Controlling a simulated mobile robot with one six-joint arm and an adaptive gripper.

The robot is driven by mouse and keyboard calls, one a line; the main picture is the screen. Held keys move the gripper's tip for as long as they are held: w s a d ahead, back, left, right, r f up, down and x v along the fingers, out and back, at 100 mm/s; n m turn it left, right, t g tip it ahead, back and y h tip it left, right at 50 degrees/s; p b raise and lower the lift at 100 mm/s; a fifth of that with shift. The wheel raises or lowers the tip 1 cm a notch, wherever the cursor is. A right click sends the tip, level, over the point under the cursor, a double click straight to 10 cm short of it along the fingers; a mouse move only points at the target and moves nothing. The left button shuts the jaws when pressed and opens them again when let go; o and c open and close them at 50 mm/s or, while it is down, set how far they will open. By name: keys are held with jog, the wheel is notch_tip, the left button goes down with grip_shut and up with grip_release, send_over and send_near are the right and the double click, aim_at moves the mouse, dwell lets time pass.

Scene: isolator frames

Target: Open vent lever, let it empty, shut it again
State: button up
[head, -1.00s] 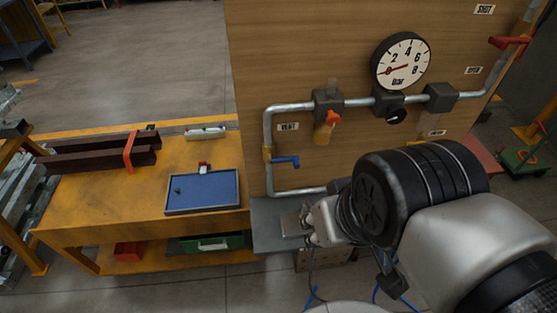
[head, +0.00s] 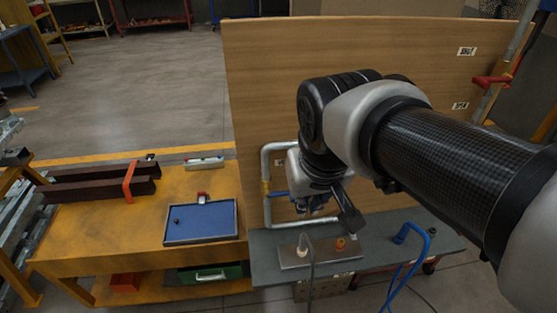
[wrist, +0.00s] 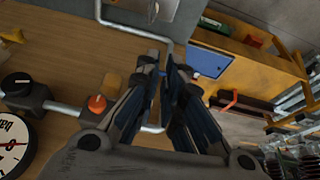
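The blue vent lever (head: 280,193) sits on the left vertical pipe in the head view. It points sideways across the pipe, and its right end is hidden by my gripper. My gripper (head: 316,207) is just right of the lever, in front of the board.
An orange-red knob (wrist: 97,104) and a black knob (wrist: 17,84) are on the pipe fittings. The grey bench (head: 380,240) below holds a metal plate and a blue hose. A blue tray (head: 225,219) lies on the yellow table at left. A red lever (head: 492,82) is at upper right.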

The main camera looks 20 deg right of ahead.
jog(key=shift+m+g+h, duration=0.3)
jog(key=shift+g, duration=0.1)
jog(key=w+p, duration=0.1)
jog(key=w, duration=0.7)
jog(key=w+p, duration=0.1)
jog(key=w, duration=0.3)
jog(key=shift+w+d+r+p, duration=0.1)
jog(key=shift+d+r+p, duration=0.05)
jog(key=shift+r+p, duration=0.15)
grip_shut()
jog(key=b+x, duration=0.1)
jog(key=x, duration=0.3)
jog(key=b+x, duration=0.1)
jog(key=x, duration=0.3)
jog(key=b+x, duration=0.1)
jog(key=x, duration=0.4)
jog(key=shift+s+d+f, duration=0.2)
jog(key=shift+s, duration=0.2)
jog(key=shift+d+f, duration=0.1)
jog(key=shift+f, duration=0.3)
